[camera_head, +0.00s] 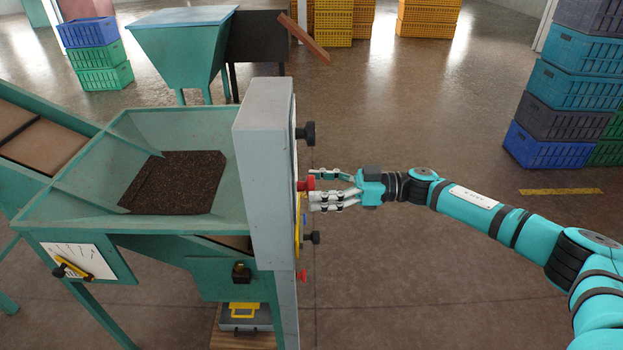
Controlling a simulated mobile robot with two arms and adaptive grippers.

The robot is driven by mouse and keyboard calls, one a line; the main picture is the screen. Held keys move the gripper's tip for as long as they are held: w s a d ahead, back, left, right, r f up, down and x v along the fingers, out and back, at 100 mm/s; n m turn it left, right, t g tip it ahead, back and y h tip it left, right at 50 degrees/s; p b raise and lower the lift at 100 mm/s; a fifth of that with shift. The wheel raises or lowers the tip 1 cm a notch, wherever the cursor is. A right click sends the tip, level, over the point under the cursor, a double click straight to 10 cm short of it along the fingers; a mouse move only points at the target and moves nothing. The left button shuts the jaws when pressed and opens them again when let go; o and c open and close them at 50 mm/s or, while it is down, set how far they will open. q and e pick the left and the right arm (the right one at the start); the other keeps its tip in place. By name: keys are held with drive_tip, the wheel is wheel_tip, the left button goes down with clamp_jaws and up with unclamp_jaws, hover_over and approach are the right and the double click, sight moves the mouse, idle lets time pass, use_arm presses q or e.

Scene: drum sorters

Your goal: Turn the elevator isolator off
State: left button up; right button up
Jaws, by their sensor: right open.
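A grey control cabinet (262,180) stands at the right end of the green sorter, its control face turned right and seen almost edge-on. An upper black knob (307,133), a red knob (303,185), a lower black knob (312,238) and a small red control (301,275) stick out from that face. Their labels are hidden, so I cannot tell which is the elevator isolator or how it is set. My right gripper (318,187) is open, its fingers pointing left at the red knob, very close to it; contact cannot be told. My left gripper is out of view.
The sorter's hopper (95,190) holds dark material (178,182). A white plate with a yellow and black lever (72,268) is on its front. Stacked blue and grey crates (570,88) stand at the right. The floor (430,290) right of the cabinet is clear.

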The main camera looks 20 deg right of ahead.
drive_tip(key=shift+x, duration=0.95)
drive_tip(key=shift+c, duration=0.2)
drive_tip(key=c, duration=1.1)
